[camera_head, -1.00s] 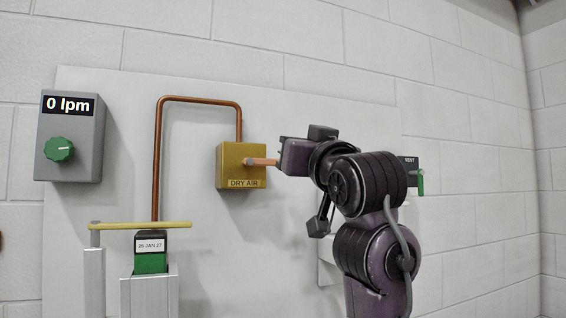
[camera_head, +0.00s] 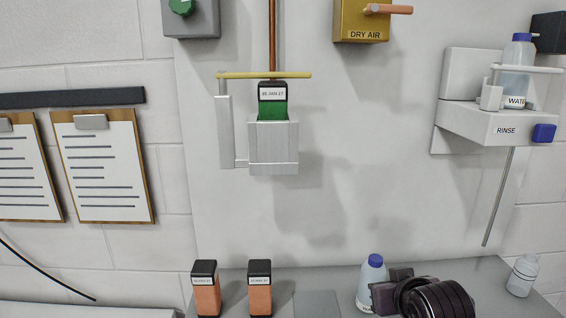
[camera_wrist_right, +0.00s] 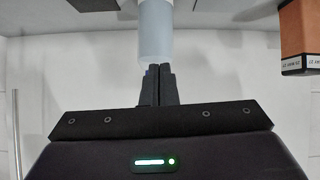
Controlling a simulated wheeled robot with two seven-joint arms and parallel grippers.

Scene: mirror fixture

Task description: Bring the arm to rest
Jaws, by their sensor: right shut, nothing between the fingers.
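My right arm (camera_head: 430,298) is at the bottom right of the head view, low at the grey bench. Its gripper is partly cut off there, beside a blue-capped bottle (camera_head: 371,284). In the right wrist view the right gripper's fingers (camera_wrist_right: 158,72) are shut with nothing between them. A pale translucent bottle (camera_wrist_right: 155,30) stands just beyond the fingertips there; I cannot tell whether they touch it. My left gripper is in neither view.
Two orange black-capped blocks (camera_head: 206,290) (camera_head: 260,290) stand on the bench (camera_head: 318,300). A small clear bottle (camera_head: 522,276) stands at right. Above are the yellow bar (camera_head: 265,75) over a metal holder (camera_head: 273,150), the DRY AIR box (camera_head: 358,22) and the RINSE shelf (camera_head: 480,122).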

